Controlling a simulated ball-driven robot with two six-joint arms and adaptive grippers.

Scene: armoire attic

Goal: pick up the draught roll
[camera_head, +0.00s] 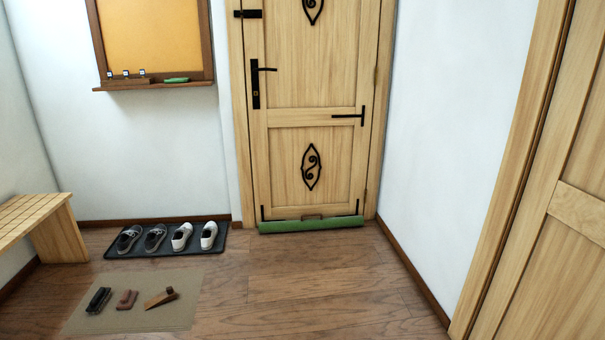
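The draught roll (311,225) is a long green cylinder lying on the floor along the foot of the wooden door (312,130). A small brown loop, perhaps a handle, shows just above its middle. Neither of my grippers is in the head view.
A dark tray (218,246) with several shoes stands left of the door. A beige mat (140,318) nearer me bears two brushes and a wooden wedge-like piece (162,298). A slatted bench (58,232) is at the left. The floor (320,285) before the door is clear.

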